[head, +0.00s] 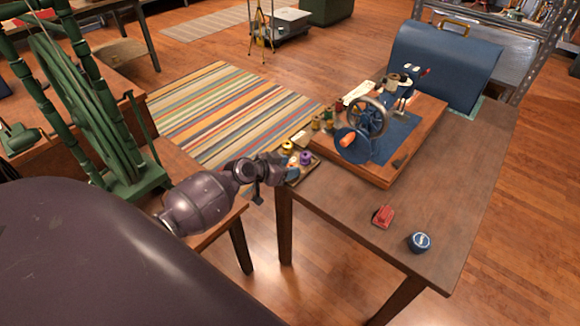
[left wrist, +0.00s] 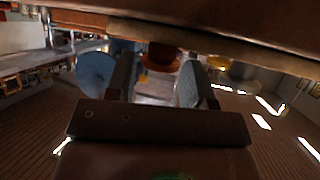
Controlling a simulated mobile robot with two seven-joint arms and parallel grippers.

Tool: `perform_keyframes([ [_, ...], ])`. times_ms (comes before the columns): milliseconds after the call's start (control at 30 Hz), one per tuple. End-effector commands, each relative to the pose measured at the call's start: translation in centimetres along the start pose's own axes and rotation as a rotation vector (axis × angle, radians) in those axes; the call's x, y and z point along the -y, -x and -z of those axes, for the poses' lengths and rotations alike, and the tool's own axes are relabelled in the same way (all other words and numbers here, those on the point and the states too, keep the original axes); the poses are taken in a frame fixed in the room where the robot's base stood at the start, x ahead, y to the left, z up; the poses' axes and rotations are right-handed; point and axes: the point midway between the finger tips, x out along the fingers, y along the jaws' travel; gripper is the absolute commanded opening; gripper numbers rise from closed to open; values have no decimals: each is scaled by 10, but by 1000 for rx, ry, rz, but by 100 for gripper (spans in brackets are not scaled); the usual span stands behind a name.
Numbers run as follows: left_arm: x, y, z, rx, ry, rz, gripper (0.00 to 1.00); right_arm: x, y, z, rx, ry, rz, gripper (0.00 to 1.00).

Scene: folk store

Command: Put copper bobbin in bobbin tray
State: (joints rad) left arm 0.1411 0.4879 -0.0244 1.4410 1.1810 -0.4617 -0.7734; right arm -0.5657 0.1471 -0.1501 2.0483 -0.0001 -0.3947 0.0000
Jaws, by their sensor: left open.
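My left gripper (head: 288,171) is at the near left corner of the sewing table, beside the bobbin tray (head: 307,173), and partly hides it. A yellow bobbin (head: 287,147) and a purple bobbin (head: 306,158) show at the tray. In the left wrist view the two blue-padded fingers (left wrist: 143,82) stand apart. A copper-brown, round bobbin-like thing (left wrist: 163,60) shows between or beyond them; I cannot tell whether it touches them. I cannot pick out the copper bobbin for certain in the head view. My right gripper is not in view.
A hand-crank sewing machine (head: 367,117) stands on a wooden base right of the tray, with several spools (head: 316,123) nearby. A red object (head: 382,215) and a blue tin (head: 419,242) lie on the table's near part.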

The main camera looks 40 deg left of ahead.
Motion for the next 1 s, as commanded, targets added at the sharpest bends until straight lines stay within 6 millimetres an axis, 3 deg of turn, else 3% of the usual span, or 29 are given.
perform_keyframes([
  [400,0,80,0,2,-3,0,48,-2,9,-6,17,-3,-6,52],
  [700,-2,104,-3,4,-1,0,48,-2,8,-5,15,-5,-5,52],
  [867,-27,112,-31,39,10,15,48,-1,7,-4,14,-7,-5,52],
  [1000,-71,127,-73,93,24,54,48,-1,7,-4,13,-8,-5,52],
])
